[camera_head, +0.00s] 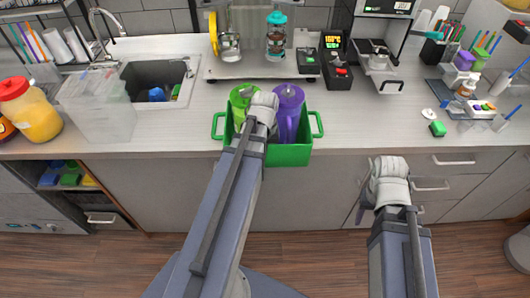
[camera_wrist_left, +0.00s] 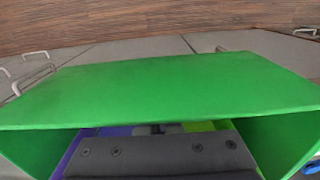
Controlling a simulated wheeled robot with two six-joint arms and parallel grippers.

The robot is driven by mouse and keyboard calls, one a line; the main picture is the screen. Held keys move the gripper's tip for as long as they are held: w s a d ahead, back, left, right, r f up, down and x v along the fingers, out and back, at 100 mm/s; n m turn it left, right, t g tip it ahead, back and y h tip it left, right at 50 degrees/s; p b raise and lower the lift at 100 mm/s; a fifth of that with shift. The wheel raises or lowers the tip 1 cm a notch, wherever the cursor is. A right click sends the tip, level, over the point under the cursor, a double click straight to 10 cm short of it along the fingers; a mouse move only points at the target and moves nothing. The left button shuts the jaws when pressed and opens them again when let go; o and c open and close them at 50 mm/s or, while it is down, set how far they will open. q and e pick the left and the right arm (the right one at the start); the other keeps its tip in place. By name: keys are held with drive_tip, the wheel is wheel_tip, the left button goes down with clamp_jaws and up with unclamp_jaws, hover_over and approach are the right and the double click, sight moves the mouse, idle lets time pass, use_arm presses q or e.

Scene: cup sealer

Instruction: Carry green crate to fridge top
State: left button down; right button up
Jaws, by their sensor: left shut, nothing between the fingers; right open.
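The green crate (camera_head: 290,156) is at the front edge of the counter, with a handle at each side. I cannot tell whether it rests fully on the counter. A green pitcher (camera_head: 240,96) and a purple pitcher (camera_head: 289,98) stand in it. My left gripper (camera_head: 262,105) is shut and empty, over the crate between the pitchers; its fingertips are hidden. In the left wrist view the crate's green wall (camera_wrist_left: 170,88) fills the middle, with my dark gripper body below. My right gripper (camera_head: 389,166) is open and empty in front of the cabinets, right of the crate. No fridge top is identifiable.
A sink (camera_head: 156,85), a clear container (camera_head: 97,104) and a yellow jar (camera_head: 30,110) are to the left. Machines with black control boxes (camera_head: 336,62) stand behind the crate. Bottles and straws are at right.

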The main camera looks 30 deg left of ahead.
use_arm(q)
drive_tip(key=shift+r, duration=0.15)
wheel_tip(320, 180, up, 20)
drive_tip(key=p, duration=2)
drive_tip(key=c, duration=1.5)
unclamp_jaws()
